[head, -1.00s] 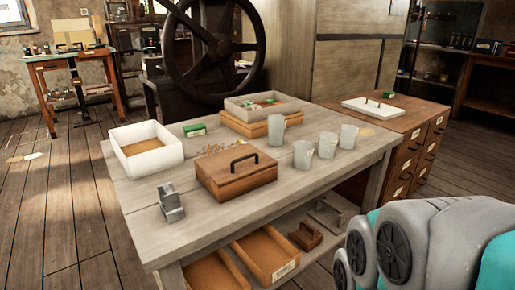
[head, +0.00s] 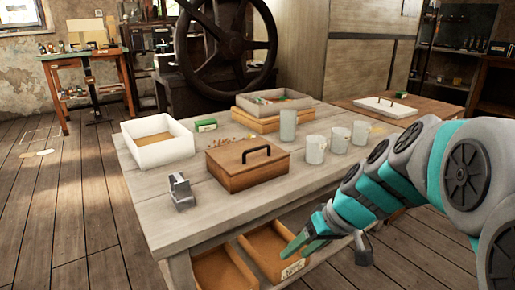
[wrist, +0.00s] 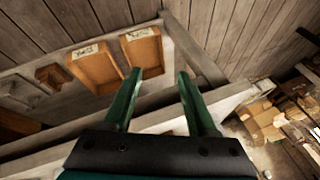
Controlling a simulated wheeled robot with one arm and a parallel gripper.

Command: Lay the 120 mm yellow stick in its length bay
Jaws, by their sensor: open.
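I cannot make out the 120 mm yellow stick for certain. Small thin yellowish-brown pieces lie on the table (head: 165,222) behind the lidded wooden box, too small to tell apart. No length bay can be made out for sure; a grey-rimmed tray (head: 252,110) on a wooden base at the back holds small coloured items. My gripper (head: 292,248) is in front of the table's near edge, low by the lower shelf, pointing left. In the wrist view its two green fingers (wrist: 159,76) are apart with nothing between them.
A wooden box (head: 245,172) with a black handle, several grey cups (head: 315,149), a white bin (head: 158,145), a green box (head: 205,125) and a metal block (head: 181,192) stand on the table. Open wooden drawers (head: 272,256) sit below. The table's front left is clear.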

